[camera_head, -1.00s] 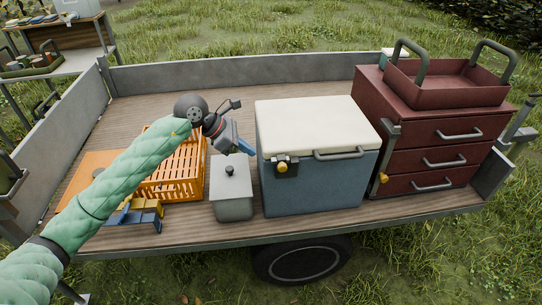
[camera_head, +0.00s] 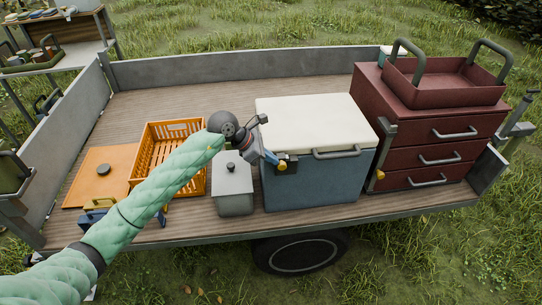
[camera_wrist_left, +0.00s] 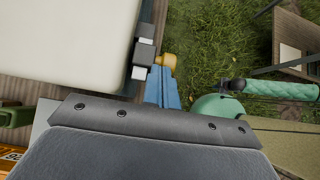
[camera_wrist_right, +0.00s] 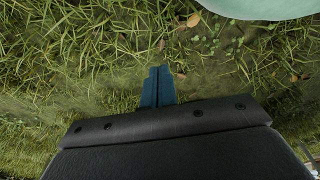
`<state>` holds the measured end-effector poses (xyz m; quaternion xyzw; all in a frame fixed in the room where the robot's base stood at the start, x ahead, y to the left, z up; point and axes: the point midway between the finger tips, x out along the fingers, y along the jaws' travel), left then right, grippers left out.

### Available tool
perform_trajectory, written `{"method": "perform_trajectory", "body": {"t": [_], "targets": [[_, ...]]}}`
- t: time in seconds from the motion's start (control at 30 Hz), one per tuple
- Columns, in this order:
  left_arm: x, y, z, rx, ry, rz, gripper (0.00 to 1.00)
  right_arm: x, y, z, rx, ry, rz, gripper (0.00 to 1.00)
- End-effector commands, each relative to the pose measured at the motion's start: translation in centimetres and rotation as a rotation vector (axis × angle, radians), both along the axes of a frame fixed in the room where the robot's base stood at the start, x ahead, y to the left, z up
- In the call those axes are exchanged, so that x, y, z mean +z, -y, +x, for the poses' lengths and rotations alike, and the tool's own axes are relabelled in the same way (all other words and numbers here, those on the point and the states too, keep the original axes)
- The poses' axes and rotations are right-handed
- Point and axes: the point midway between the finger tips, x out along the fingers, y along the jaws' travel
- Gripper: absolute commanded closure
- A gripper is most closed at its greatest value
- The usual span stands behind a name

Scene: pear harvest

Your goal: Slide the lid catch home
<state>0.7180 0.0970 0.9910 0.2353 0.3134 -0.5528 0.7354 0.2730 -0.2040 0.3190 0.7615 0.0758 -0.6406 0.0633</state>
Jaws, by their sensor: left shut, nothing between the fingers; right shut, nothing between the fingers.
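The blue cool box (camera_head: 325,182) with a cream lid (camera_head: 310,120) stands on the cart bed, its lid down. The lid catch, a dark bracket with a yellow knob (camera_head: 283,167), is at the left of its front face. It also shows in the left wrist view as a dark block with the yellow knob (camera_wrist_left: 168,60). My left gripper (camera_head: 272,158) is shut and empty, its blue fingertips (camera_wrist_left: 162,92) close beside the knob; I cannot tell if they touch. It partly hides the catch. My right gripper (camera_wrist_right: 157,88) is shut and empty above grass, outside the head view.
A grey lidded bin (camera_head: 232,193) stands left of the cool box. An orange crate (camera_head: 142,172) and an orange board (camera_head: 88,188) lie farther left. A dark red drawer unit (camera_head: 428,155) with a red tray (camera_head: 450,88) on top stands close on the right.

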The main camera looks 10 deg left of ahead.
Motion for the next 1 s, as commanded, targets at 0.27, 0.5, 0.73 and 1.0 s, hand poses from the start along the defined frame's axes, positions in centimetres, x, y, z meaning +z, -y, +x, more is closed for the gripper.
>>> {"method": "perform_trajectory", "body": {"t": [0.27,0.5,0.73,1.0], "targets": [[0.0,0.0,0.0,0.0,0.0,0.0,1.0,-0.1,0.0,0.0,0.0,0.0,0.0,1.0],[-0.2,0.8,0.3,0.0,0.002,-0.001,1.0,0.9,-0.5,0.4,-0.002,-0.005,0.005,1.0],[-0.2,2.4,0.7,-0.001,0.001,0.0,1.0,3.7,-1.5,1.3,-0.008,-0.023,0.014,1.0],[0.0,3.2,0.9,-0.001,-0.001,0.0,1.0,5.2,-1.8,1.6,-0.01,-0.032,0.017,1.0]]}}
